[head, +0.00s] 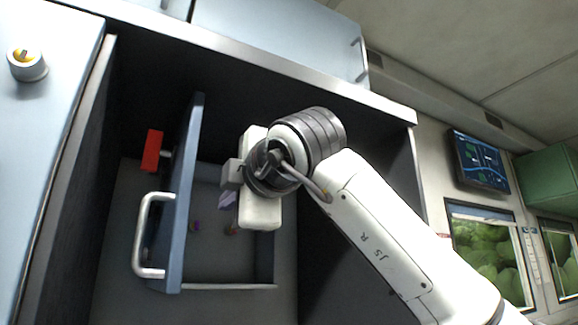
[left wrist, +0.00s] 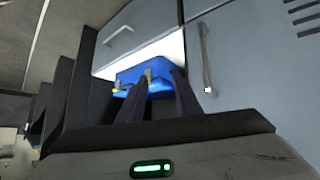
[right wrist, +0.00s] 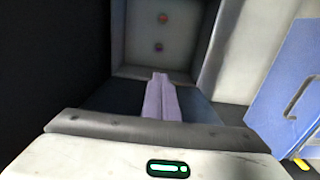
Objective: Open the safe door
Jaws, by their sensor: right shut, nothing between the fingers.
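The safe (head: 228,286) is set inside a dark cabinet bay in the head view. Its blue-grey door (head: 184,190) stands swung open, seen nearly edge-on, with a pale bar handle (head: 143,235) and a red lever (head: 152,150) on its outer side. My right gripper (head: 228,200) is shut and empty at the safe's opening, to the right of the door; I see no clear contact with it. In the right wrist view its closed fingers (right wrist: 160,80) point toward the open interior (right wrist: 140,35). My left gripper (left wrist: 157,85) is open, away from the safe.
Small purple and red objects lie inside the safe. The cabinet's right wall stands close beside my right arm. A blue case (left wrist: 143,72) is beyond my left fingers, near grey cabinet fronts (left wrist: 250,50). A wall screen (head: 478,163) and windows are at the right.

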